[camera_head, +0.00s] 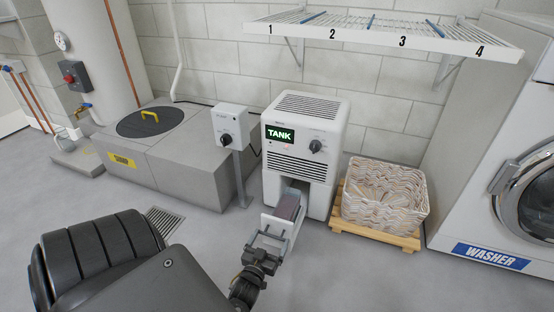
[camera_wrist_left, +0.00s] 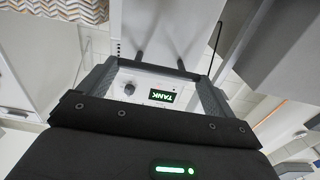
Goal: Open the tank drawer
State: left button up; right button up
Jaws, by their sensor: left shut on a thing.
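The white machine (camera_head: 305,150) stands against the wall with a lit green "TANK" display, also seen upside down in the left wrist view (camera_wrist_left: 162,96). Its tank drawer (camera_head: 274,223) stands out from the opening at the bottom front, with a dark purple-grey part behind its white front. My left gripper (camera_head: 269,240) is at the drawer's front, shut on its handle. In the left wrist view, a dark handle bar (camera_wrist_left: 160,69) with two posts lies between the fingers, in front of a white panel. The exact finger contact is hard to see. My right gripper is not in view.
A woven basket (camera_head: 385,197) on a wooden pallet stands right of the machine, with the washer (camera_head: 500,190) beyond. A post-mounted control box (camera_head: 231,126) and the sump block (camera_head: 150,150) are to the left. A wire shelf (camera_head: 380,33) hangs above. The floor in front is clear.

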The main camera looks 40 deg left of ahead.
pick_arm(q)
jog(key=shift+s, duration=0.1)
jog(key=o, duration=1.1)
